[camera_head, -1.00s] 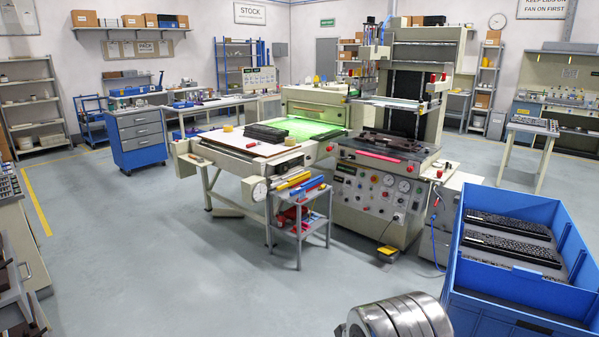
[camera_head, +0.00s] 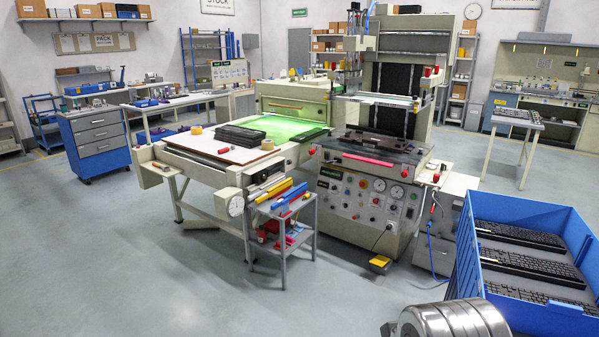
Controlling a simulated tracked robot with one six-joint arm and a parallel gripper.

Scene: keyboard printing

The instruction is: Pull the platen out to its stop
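The printing machine (camera_head: 363,208) stands in the middle of the room, with gauges, buttons and knobs on its cream front. At its mid height is a dark platen area (camera_head: 385,142) with a long red bar (camera_head: 366,160) along its front edge. The platen looks to be in under the upright frame; how far it is out is hard to tell. My gripper is not in view. A shiny metal rounded part, likely of my own arm, shows at the bottom right, well apart from the machine.
A grey cart (camera_head: 283,225) with coloured rollers stands left of the machine's front. A yellow pedal (camera_head: 379,262) and a blue cable (camera_head: 430,235) lie on the floor by it. A blue crate of keyboards (camera_head: 540,312) fills the lower right. The floor (camera_head: 120,270) at front left is clear.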

